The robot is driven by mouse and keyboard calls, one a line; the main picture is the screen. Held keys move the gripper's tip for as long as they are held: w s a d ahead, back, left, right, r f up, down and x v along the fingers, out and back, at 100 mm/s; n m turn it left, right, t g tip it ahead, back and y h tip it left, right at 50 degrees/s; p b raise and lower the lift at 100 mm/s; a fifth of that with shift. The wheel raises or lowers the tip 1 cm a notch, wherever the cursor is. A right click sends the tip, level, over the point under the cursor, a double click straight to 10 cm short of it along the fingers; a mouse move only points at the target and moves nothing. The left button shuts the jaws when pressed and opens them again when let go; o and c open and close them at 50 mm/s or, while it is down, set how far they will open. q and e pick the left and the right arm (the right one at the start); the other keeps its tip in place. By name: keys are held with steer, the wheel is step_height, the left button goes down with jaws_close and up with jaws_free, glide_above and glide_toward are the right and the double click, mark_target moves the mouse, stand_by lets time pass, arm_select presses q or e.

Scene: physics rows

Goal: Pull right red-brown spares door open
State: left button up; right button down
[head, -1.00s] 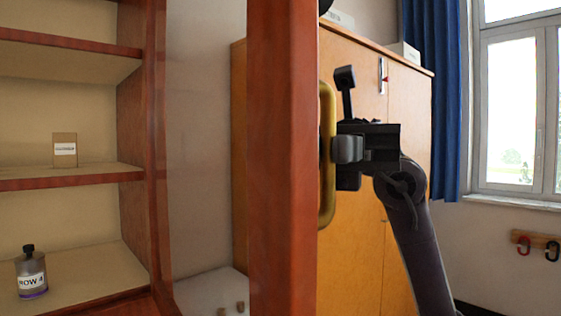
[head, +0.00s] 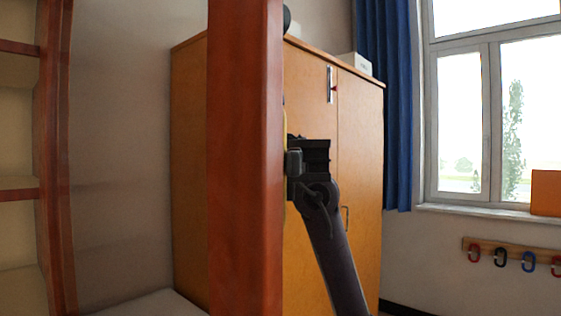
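The red-brown door (head: 244,170) stands open and is seen nearly edge-on, well clear of the cupboard's frame (head: 56,150) at the left. Its yellow handle (head: 285,125) is on the door's right-hand face, and only a thin strip of it shows. My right gripper (head: 292,162) is at the handle, its fingers closed around it; the fingertips are partly hidden by the door edge and handle. My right arm reaches up to it from below. My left gripper is not in view.
The open cupboard's shelves (head: 18,190) show at the far left. An orange-brown cabinet (head: 358,170) stands behind the door and my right arm. A blue curtain (head: 385,110), a window and a hook rail (head: 512,256) are further right. The floor at lower right looks mostly hidden.

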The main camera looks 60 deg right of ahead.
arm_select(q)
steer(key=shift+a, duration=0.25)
arm_select(e)
steer(key=c, duration=1.5)
jaws_free()
